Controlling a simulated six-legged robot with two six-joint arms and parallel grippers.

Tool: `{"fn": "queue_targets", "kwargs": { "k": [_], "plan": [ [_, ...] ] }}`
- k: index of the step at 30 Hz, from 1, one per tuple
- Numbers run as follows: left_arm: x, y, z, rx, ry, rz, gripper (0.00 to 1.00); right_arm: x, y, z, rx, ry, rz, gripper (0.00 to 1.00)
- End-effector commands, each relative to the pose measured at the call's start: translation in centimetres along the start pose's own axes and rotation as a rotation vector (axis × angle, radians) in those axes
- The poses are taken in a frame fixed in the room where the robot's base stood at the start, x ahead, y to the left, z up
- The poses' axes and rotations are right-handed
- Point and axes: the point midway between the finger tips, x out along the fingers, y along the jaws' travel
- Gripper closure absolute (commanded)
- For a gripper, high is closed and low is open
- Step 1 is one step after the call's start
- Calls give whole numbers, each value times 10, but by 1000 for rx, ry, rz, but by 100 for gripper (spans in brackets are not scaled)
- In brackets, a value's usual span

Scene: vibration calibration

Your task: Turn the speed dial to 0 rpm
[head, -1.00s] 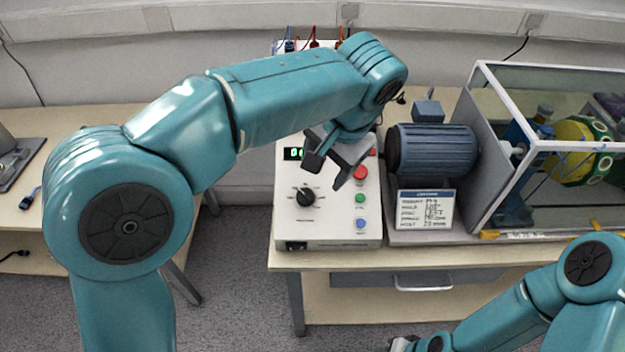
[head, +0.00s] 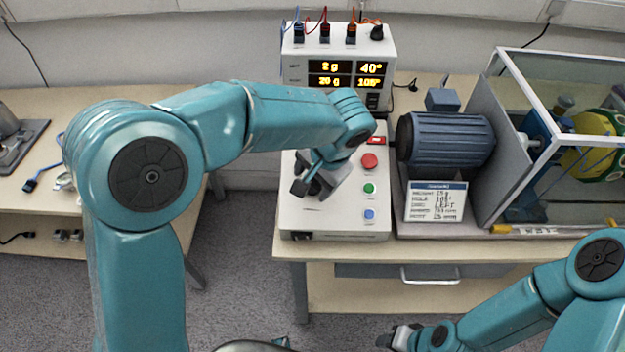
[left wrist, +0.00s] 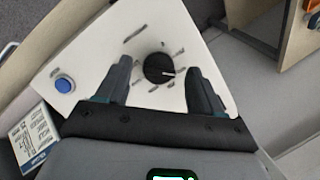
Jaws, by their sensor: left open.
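The white control box (head: 340,222) stands on the bench near the middle of the head view. Its black speed dial (left wrist: 159,69) shows in the left wrist view, between my left gripper's fingers and beyond their tips, with its white pointer line toward the right. My left gripper (head: 318,180) is open over the dial and hides most of it in the head view. It also shows in the left wrist view (left wrist: 160,75), the fingers on either side of the dial; I cannot tell whether they touch it. My right gripper (head: 392,338) is low at the bottom, its jaw state unclear.
Red (head: 369,160), green (head: 369,188) and blue (head: 369,214) buttons sit right of the dial. A display unit (head: 335,68) stands behind, reading 2 g, 40° and others. A blue motor (head: 450,143), a label card (head: 437,201) and a clear-walled enclosure (head: 560,65) stand right.

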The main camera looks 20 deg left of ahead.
Motion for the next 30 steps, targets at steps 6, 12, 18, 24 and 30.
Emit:
{"fn": "queue_targets", "kwargs": {
  "k": [6, 12, 18, 24, 30],
  "plan": [
    [14, -1, -1, 1, -1, 1, 33, 0, 0, 0, 0, 1, 0, 57],
    [15, -1, -1, 1, 0, 0, 33, 0, 0, 0, 0, 0, 0, 57],
    [14, -1, -1, 1, 0, 0, 87, 0, 0, 0, 0, 1, 0, 57],
    [14, -1, -1, -6, 0, 2, 87, 1, 0, 0, 0, 1, 0, 57],
    [15, -1, -1, -60, 1, 21, 87, 6, 2, 0, 0, 1, 0, 57]
  ]
}}
